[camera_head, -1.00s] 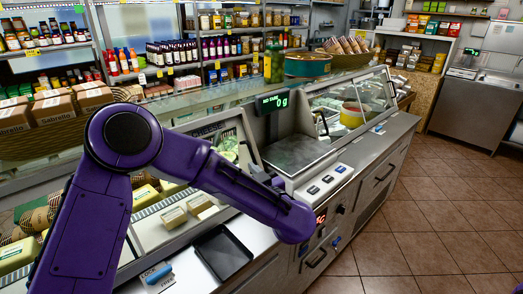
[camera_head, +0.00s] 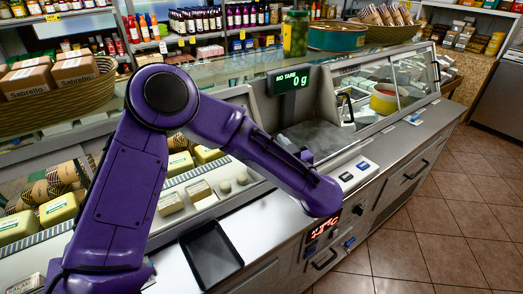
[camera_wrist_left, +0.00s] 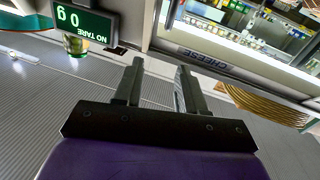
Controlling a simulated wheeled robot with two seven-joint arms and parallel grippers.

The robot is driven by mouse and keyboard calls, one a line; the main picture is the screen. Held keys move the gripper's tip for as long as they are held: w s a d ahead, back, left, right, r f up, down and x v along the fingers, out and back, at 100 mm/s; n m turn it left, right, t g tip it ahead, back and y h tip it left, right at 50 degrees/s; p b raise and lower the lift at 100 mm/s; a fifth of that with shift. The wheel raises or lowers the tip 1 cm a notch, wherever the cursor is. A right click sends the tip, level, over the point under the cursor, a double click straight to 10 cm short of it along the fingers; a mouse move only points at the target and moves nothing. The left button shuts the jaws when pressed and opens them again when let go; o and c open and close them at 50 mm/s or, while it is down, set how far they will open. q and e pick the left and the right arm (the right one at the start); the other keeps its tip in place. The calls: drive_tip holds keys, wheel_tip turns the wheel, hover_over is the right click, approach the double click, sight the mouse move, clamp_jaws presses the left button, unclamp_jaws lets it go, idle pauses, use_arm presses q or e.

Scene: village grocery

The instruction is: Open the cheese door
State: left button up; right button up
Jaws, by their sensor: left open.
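The cheese case door's dark rail, lettered CHEESE (camera_wrist_left: 202,60), shows in the left wrist view beyond the fingers and to their right. My left gripper (camera_wrist_left: 160,66) is open and empty there, its two fingers apart and not visibly touching the rail. In the head view my purple left arm crosses in front of the cheese case, hiding the lettering and much of the door; the gripper is mostly hidden behind the forearm. Cheese blocks (camera_head: 198,190) lie in the case. I cannot tell whether the door stands fully shut. My right gripper is in neither view.
The scale display (camera_head: 291,81) reads 0 g, right of the arm. A black tray (camera_head: 210,254) lies on the front ledge. A jar (camera_head: 295,33) and a round tin (camera_head: 337,36) stand on the counter top. Tiled floor (camera_head: 440,215) is clear at the right.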

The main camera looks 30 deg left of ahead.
use_arm(q)
wheel_tip(320, 180, down, 7)
drive_tip(key=b, duration=0.6)
drive_tip(key=p+x, duration=0.1)
drive_tip(key=x, duration=0.8)
drive_tip(key=shift+a+f, duration=0.2)
drive_tip(key=shift+a, duration=0.05)
drive_tip(key=shift+w+a, duration=0.3)
drive_tip(key=shift+a, duration=0.15)
clamp_jaws()
